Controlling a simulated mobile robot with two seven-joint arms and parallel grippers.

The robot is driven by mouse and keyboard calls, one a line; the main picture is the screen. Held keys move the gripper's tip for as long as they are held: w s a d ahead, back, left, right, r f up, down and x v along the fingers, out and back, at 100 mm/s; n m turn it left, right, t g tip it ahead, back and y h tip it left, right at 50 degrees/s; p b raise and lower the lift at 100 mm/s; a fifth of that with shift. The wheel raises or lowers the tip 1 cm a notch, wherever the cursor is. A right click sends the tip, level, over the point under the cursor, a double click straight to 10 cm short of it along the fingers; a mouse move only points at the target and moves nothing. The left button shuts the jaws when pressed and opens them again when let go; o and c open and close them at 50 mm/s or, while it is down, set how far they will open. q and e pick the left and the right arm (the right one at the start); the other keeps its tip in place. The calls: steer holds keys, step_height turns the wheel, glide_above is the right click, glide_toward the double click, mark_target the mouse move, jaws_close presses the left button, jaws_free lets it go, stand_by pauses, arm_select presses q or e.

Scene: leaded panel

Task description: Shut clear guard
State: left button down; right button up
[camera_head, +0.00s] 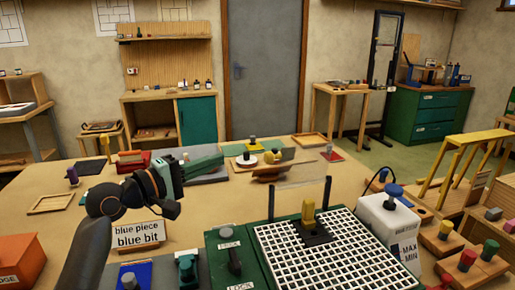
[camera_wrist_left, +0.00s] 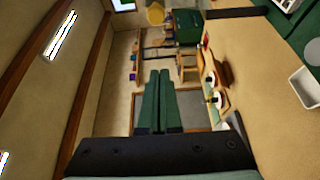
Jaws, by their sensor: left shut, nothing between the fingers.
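The clear guard (camera_head: 300,184) is a see-through panel between two dark upright posts. It stands raised at the back edge of the green machine (camera_head: 262,262), behind its white grid top (camera_head: 325,262). A yellow block on a dark base (camera_head: 309,220) sits on the grid. My left gripper (camera_head: 213,161) is above the table, left of the guard and apart from it. Its two green fingers (camera_wrist_left: 160,100) lie together in the left wrist view, with nothing between them. My right gripper is not in view.
A blue-bit sign (camera_head: 138,234) and a lever (camera_head: 232,258) stand to the left. A wooden piece (camera_head: 270,173) lies behind the guard. Yellow trestles (camera_head: 455,165) stand at the right.

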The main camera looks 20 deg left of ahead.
arm_select(q)
steer(key=w+d+p, duration=0.2)
steer(key=w+d, duration=0.3)
steer(key=d, duration=0.2)
steer(key=shift+w+d+p, duration=0.3)
steer(key=shift+p, duration=0.05)
stand_by(0.5)
